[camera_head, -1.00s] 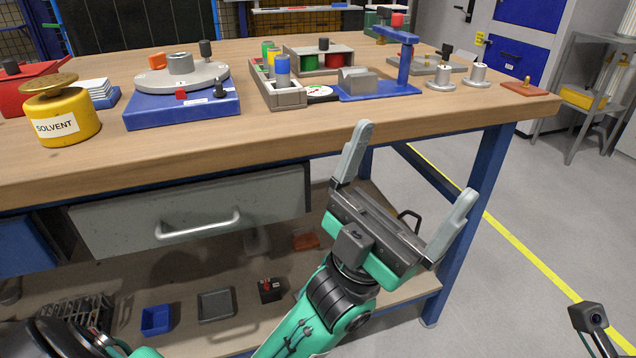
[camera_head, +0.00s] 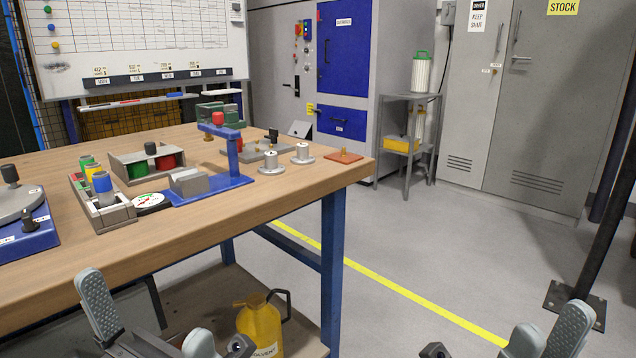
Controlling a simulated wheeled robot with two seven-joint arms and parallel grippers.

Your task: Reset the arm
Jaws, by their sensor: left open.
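My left gripper (camera_head: 143,305) is at the lower left, in front of the workbench's front edge. Its two grey fingers are spread wide with nothing between them. My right gripper (camera_head: 548,330) shows at the bottom right, over the floor and away from the bench. Its two grey fingers lie close together in the picture, and the frame cuts off the rest, so its opening is unclear. The rotary jig (camera_head: 28,235), a blue base with a grey disc and black knobs, is cut off by the left edge. Neither gripper touches anything on the bench.
The wooden workbench (camera_head: 250,205) holds a parts tray (camera_head: 118,217), a blue press stand (camera_head: 232,187), two metal pegs and a red plate (camera_head: 343,156). A yellow solvent can (camera_head: 260,325) stands on the lower shelf.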

